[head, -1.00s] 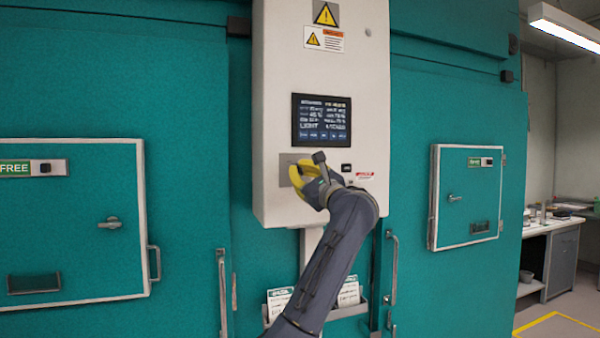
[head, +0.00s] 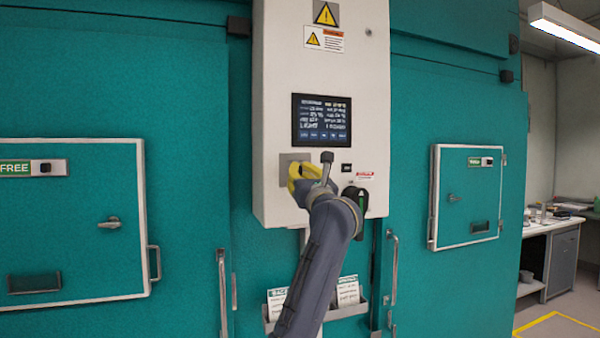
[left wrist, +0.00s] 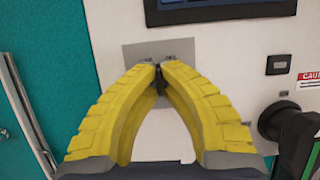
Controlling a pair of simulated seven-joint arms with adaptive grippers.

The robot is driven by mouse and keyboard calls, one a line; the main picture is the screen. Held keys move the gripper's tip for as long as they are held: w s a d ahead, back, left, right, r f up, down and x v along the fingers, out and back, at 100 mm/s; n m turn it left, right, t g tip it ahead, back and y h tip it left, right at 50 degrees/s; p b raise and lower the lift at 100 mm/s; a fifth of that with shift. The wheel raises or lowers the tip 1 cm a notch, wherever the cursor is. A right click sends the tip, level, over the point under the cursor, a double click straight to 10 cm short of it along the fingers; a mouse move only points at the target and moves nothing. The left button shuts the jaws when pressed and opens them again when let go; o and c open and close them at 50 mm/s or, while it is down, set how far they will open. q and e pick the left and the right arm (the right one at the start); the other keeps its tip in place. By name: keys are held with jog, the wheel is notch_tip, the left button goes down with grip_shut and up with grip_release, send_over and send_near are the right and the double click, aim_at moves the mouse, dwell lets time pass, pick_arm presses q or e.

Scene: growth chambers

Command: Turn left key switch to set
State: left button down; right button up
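The left key switch sits on a grey square plate (head: 284,172) low on the white control cabinet, below the screen. In the left wrist view, a small dark key (left wrist: 158,77) stands out from this plate (left wrist: 133,54). My left gripper (head: 298,172) has yellow fingers and is at the plate. In the left wrist view, the fingertips of my left gripper (left wrist: 159,70) meet around the key and look shut on it. The fingers hide most of the switch, and its marks are too small to read. My right gripper is not in view.
The screen (head: 321,120) is just above. A black rotary handle (head: 356,200) is close to the right of my wrist. A leaflet holder (head: 345,310) hangs below the cabinet. Teal chamber doors (head: 70,230) with handles stand on both sides.

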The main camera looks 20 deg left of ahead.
pick_arm(q)
jog(key=m+t+h, duration=0.1)
jog(key=m+h, duration=0.1)
jog(key=m, duration=0.2)
jog(key=m+h, duration=0.2)
jog(key=m, duration=0.2)
jog(key=shift+t, duration=0.4)
jog(key=shift+m, duration=0.5)
jog(key=c, duration=1.6)
grip_release()
jog(key=v, duration=1.2)
jog(key=shift+s+r, duration=0.1)
